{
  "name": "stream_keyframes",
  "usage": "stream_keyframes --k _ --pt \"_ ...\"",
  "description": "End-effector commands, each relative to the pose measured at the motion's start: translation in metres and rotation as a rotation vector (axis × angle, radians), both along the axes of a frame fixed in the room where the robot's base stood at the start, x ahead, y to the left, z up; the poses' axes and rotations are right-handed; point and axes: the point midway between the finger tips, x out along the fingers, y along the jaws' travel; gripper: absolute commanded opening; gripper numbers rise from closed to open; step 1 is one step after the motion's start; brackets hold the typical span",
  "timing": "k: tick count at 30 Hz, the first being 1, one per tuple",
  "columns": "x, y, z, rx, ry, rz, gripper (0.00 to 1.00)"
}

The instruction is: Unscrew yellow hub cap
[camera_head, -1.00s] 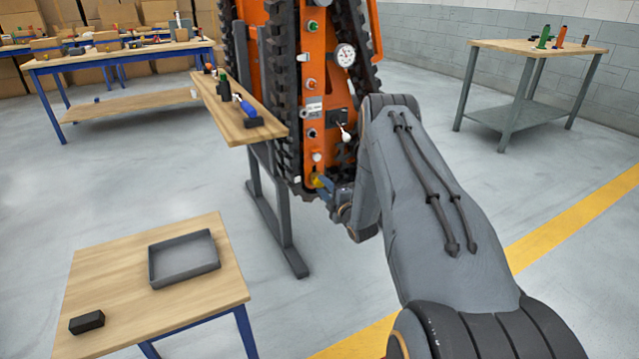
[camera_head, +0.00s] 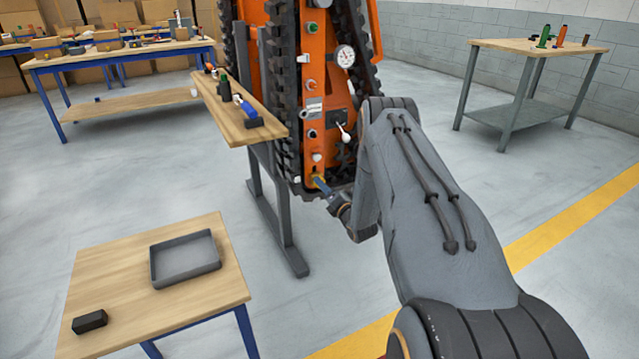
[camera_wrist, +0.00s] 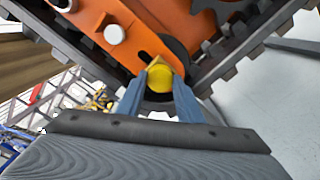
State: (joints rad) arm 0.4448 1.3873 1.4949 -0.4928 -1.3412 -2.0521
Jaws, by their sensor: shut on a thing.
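The yellow hub cap (camera_wrist: 160,76) sits at the lower end of the orange tracked carrier (camera_wrist: 140,30), in front of a dark round wheel. My gripper (camera_wrist: 160,92) has its two blue-grey fingers on either side of the cap, shut on it. In the head view my gripper (camera_head: 322,186) reaches the bottom of the orange carrier (camera_head: 314,90), and only a small bit of yellow shows there. The fingers and wrist hide most of the cap in that view. Whether the cap is still seated on its hub, I cannot tell.
Black tracks (camera_head: 286,120) flank the carrier. A narrow wooden shelf (camera_head: 235,115) with tools stands to its left. A table (camera_head: 120,300) with a grey tray (camera_head: 185,284) and a black block (camera_head: 90,321) is at front left. A grey-legged table (camera_head: 535,50) stands at right.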

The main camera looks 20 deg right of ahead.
Motion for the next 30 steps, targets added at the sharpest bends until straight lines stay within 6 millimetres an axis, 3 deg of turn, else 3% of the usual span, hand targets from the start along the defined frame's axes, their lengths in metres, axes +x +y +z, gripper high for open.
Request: stream_keyframes --k 9,18,19,21,30 --pt "0.0008 -0.0004 0.0015 -0.348 -0.014 -0.001 0.14" --pt "0.001 -0.0003 0.0012 -0.38 -0.015 -0.001 0.14" --pt "0.001 -0.0003 0.0012 -0.379 -0.015 -0.001 0.38" --pt "0.0009 -0.0003 0.0011 -0.379 -0.015 -0.001 0.5" --pt "0.0004 -0.0001 0.0004 -0.368 -0.014 0.0 0.5"
